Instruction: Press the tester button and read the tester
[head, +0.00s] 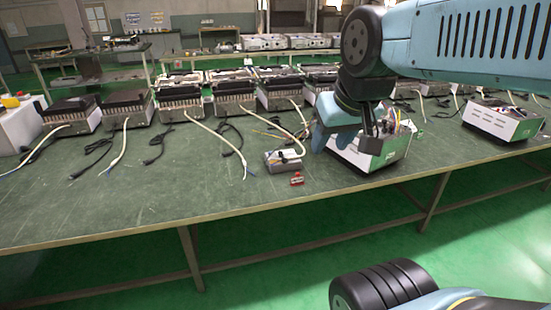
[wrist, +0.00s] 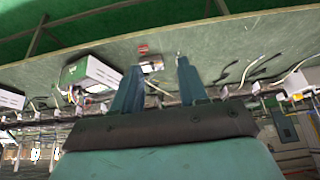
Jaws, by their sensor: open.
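The small grey box that looks like the tester (head: 284,160) lies on the green bench near its front edge, with dark parts on top. Its button and any reading are too small to make out. A small red item (head: 297,179) lies just in front of it. My gripper (head: 318,142) is above the bench, to the right of the box and apart from it. In the wrist view, my gripper (wrist: 158,65) is open and empty, its two fingers spread. The grey box (wrist: 151,66) shows in the gap between the fingertips, farther off, with the red item (wrist: 142,48) beside it.
A white and green unit (head: 395,150) with wires on top stands behind my gripper, partly hidden. Another (head: 500,120) stands farther right. Several dark heater units (head: 180,97) with loose cables line the back. The bench's front left (head: 100,215) is clear.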

